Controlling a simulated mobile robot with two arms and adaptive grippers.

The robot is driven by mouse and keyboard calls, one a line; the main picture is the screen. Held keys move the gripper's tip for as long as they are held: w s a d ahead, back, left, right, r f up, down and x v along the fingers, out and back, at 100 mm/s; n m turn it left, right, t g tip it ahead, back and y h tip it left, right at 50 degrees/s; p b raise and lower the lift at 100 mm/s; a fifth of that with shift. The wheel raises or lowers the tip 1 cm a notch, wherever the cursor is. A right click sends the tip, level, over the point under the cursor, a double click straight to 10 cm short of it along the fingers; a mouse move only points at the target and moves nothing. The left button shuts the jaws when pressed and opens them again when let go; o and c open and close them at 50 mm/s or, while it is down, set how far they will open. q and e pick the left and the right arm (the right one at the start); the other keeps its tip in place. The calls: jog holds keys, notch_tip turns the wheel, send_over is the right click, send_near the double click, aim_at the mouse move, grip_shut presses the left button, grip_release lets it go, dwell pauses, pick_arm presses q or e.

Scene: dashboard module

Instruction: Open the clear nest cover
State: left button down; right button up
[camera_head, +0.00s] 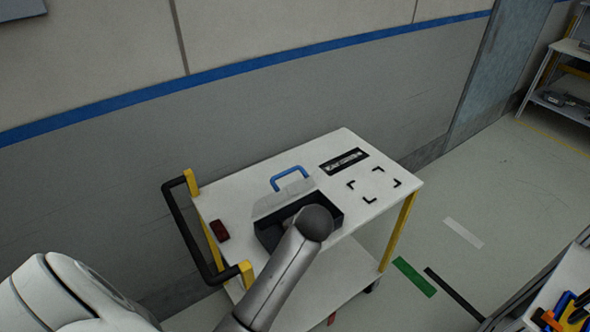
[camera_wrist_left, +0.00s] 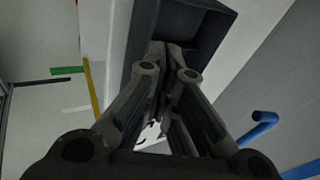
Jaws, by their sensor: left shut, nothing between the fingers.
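The nest is a dark open-topped box (camera_head: 268,234) on a white cart top. Its pale, see-through-looking cover (camera_head: 280,197) is at the box's far side and appears swung back, with a blue handle (camera_head: 290,174) beyond it. The dark interior shows in part. My left arm reaches over the box, and its round wrist end hides the gripper in the head view. In the left wrist view, my left gripper (camera_wrist_left: 167,48) is shut and empty, with its fingertips in front of the dark box (camera_wrist_left: 207,25). The blue handle (camera_wrist_left: 260,127) is apart from the fingers, to the right. My right gripper is not in view.
The white cart (camera_head: 362,222) has a black push handle (camera_head: 181,232) on the left. A dark red block (camera_head: 222,231) and a black slotted plate (camera_head: 343,160) lie on it. Black corner marks frame a clear patch at right. A grey wall stands behind.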

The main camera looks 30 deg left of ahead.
pick_arm(q)
jog(key=y, duration=0.2)
send_near(296, 184)
notch_tip(296, 184, down, 5)
jog(key=s, duration=0.2)
jog(key=w+r, duration=0.4)
jog(key=r, duration=0.4)
jog(key=shift+m+g+y, duration=0.3)
jog(key=shift+g+y, duration=0.1)
jog(key=p+x, duration=0.2)
jog(key=x, duration=0.2)
jog(key=p+x, duration=0.2)
jog(key=x, duration=0.3)
jog(key=shift+s+a+r, duration=0.15)
jog(key=shift+s+a, duration=0.05)
jog(key=shift+a, duration=0.1)
jog(key=shift+a+f, duration=0.15)
jog(key=shift+f, duration=0.15)
jog(key=shift+w, duration=0.15)
